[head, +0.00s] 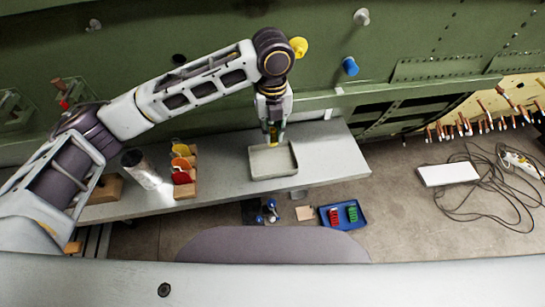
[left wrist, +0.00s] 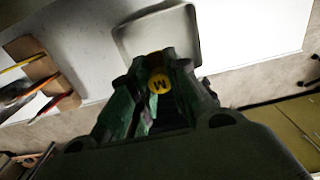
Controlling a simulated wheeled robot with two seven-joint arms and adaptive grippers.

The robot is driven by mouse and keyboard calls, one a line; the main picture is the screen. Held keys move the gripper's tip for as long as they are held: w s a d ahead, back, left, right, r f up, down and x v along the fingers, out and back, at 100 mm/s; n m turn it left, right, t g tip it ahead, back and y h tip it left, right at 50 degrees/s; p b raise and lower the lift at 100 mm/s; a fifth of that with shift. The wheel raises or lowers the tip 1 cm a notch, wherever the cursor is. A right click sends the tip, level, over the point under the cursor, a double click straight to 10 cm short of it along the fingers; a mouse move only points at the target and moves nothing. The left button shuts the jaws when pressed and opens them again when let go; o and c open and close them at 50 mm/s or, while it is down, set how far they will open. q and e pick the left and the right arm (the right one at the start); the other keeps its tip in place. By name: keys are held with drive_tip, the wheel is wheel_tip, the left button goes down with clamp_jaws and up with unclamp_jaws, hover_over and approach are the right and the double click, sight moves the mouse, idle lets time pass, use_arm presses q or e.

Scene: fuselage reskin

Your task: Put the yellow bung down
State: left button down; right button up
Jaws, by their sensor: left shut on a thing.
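My left gripper (head: 272,132) reaches down over the grey tray (head: 274,175) on the bench. It is shut on the yellow bung, whose round yellow face with a dark letter (left wrist: 160,83) shows between the fingers in the left wrist view. In the head view only a small yellow patch shows at the fingertips, so I cannot tell whether the bung touches the tray. The tray also shows in the left wrist view (left wrist: 158,22), and looks empty where visible. My right gripper is not in view.
A yellow plug (head: 298,47), a blue plug (head: 350,66) and a pale plug (head: 361,16) are on the green fuselage panel (head: 215,25). A wooden rack (head: 186,191) with coloured items and a silver cylinder (head: 140,167) stand left of the tray. The bench (head: 325,150) is clear to its right.

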sight(272, 144)
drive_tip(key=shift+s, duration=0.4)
use_arm(q)
drive_tip(key=shift+f+p, duration=0.45)
drive_tip(key=shift+f, duration=2.7)
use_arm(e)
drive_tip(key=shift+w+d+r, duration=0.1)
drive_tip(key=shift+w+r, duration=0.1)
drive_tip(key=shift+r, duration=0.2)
use_arm(q)
drive_tip(key=shift+f, duration=1.85)
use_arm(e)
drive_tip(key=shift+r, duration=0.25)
use_arm(q)
drive_tip(key=shift+f, duration=0.1)
drive_tip(key=c, duration=1.4)
unclamp_jaws()
drive_tip(key=shift+o, duration=0.2)
drive_tip(key=shift+r+b, duration=0.6)
drive_tip(key=shift+r, duration=5.5)
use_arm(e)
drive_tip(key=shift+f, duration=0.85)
